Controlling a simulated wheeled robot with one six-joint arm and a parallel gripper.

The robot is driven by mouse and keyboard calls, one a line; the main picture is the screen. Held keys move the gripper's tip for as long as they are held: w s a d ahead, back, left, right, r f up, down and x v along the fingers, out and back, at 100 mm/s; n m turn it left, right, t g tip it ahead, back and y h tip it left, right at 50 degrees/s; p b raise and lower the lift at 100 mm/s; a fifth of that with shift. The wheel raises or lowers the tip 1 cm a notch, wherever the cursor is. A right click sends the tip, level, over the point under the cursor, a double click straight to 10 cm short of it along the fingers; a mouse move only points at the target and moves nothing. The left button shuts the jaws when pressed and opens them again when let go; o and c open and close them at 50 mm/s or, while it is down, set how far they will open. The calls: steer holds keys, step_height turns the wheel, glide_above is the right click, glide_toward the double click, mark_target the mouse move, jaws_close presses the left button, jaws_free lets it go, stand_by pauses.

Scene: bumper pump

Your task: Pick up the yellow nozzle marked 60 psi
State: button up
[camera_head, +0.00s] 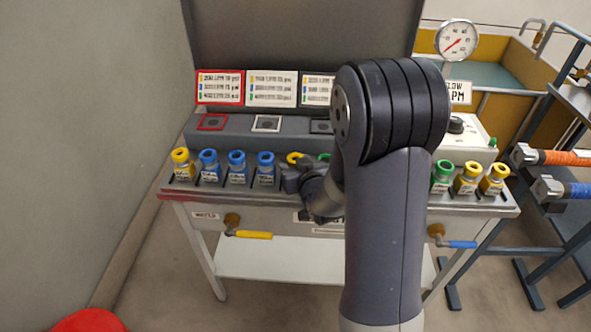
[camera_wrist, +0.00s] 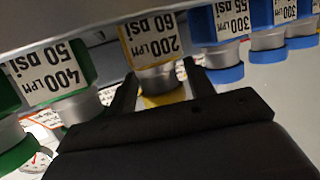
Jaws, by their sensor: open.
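The yellow nozzle marked 60 psi (camera_wrist: 152,42) appears upside down in the wrist view, its label reading 200 LPM 60 psi. Its yellow rim (camera_wrist: 165,97) lies between the two fingers of my gripper (camera_wrist: 160,88). The fingers are open, one on each side of the nozzle; I cannot tell whether either touches it. In the head view the yellow rim (camera_head: 295,157) shows just above my gripper (camera_head: 288,180), which hides the nozzle's body and label.
A green nozzle (camera_wrist: 55,75) marked 50 psi and a blue nozzle (camera_wrist: 228,22) stand close on either side. More blue nozzles (camera_head: 237,166) and a yellow nozzle (camera_head: 181,165) stand left along the panel. Green (camera_head: 442,175) and yellow nozzles (camera_head: 467,178) stand right. My arm hides the middle.

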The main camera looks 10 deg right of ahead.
steer(key=shift+w, duration=0.1)
steer(key=c, duration=0.9)
steer(key=shift+r, duration=0.15)
